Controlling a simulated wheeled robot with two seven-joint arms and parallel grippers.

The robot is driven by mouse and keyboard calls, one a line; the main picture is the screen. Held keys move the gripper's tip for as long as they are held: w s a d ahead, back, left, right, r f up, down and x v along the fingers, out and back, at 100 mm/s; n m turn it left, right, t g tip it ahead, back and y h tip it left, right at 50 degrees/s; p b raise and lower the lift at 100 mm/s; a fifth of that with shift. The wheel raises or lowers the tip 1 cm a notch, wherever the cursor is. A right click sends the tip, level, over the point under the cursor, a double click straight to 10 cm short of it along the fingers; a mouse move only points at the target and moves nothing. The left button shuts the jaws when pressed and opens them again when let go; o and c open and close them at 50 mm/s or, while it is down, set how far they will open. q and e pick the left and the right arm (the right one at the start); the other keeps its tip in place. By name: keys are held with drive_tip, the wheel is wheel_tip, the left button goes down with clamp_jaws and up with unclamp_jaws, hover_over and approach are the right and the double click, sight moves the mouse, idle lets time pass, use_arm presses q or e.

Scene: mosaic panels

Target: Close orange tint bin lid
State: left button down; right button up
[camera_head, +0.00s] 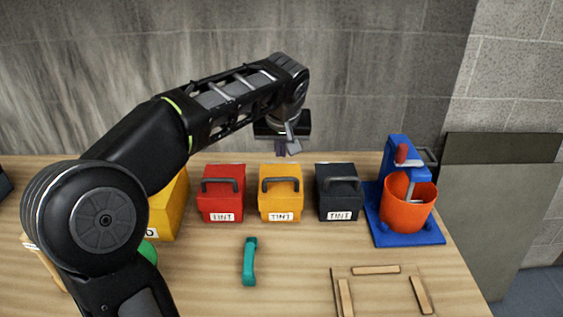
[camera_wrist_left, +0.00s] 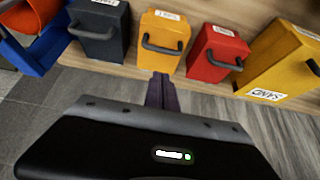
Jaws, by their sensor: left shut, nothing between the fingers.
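The orange tint bin (camera_head: 281,205) stands on the table between the red and black tint bins. Its lid (camera_head: 279,173), with a dark grey handle, looks down flat, and I see no gap. My left gripper (camera_head: 288,149) is shut and empty, above and behind the orange bin near the table's back edge. Its fingers (camera_wrist_left: 162,90) point toward the bin, apart from it. My right gripper is out of view.
The red bin (camera_head: 221,204) and black bin (camera_head: 339,205) stand close on either side. A yellow bin (camera_head: 170,215) is partly behind my left arm. A blue stand (camera_head: 398,237) holds an orange bucket (camera_head: 402,214). A teal handle-shaped piece (camera_head: 249,262) lies in front.

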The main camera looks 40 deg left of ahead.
use_arm(q)
drive_tip(key=shift+v, duration=1.55)
drive_tip(key=shift+d+f, duration=0.15)
